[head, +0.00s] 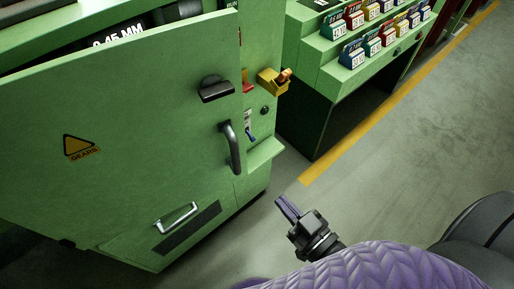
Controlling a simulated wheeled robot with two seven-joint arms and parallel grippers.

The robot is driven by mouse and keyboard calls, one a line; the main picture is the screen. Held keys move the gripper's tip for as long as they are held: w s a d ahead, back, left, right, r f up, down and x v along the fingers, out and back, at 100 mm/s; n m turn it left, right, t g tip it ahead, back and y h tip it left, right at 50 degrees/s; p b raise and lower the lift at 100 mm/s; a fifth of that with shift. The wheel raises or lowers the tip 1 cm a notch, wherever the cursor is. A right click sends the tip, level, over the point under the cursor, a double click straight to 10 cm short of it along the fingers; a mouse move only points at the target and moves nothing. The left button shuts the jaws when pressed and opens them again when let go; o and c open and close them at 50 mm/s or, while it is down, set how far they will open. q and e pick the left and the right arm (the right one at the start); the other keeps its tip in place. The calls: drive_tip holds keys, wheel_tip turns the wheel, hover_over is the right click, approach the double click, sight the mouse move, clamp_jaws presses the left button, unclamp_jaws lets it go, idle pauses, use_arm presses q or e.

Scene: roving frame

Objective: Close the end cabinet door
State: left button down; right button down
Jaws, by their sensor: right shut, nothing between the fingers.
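The end cabinet door (130,135) is a large green panel on the left with a yellow gears warning triangle. It appears to stand swung out from the green machine, with a gap along its top edge. It has a black latch (216,89) near its upper right and a dark curved handle (231,148) stands at its right edge; I cannot tell whether that handle is on the door or the machine. My right gripper (288,208) is shut and empty, right of the door and apart from it, above the floor. My left gripper is not in view.
A green stepped rack (338,88) with several coloured tagged blocks stands at the back. A yellow line (400,88) runs along the grey floor.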

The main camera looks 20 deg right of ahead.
sight(237, 153)
drive_tip(key=b+x, duration=0.1)
drive_tip(key=x, duration=1.1)
drive_tip(key=shift+w+a+f, duration=0.15)
drive_tip(key=shift+w+f, duration=0.05)
drive_tip(key=shift+w, duration=0.2)
drive_tip(key=shift+w+a, duration=0.2)
drive_tip(key=shift+w, duration=0.35)
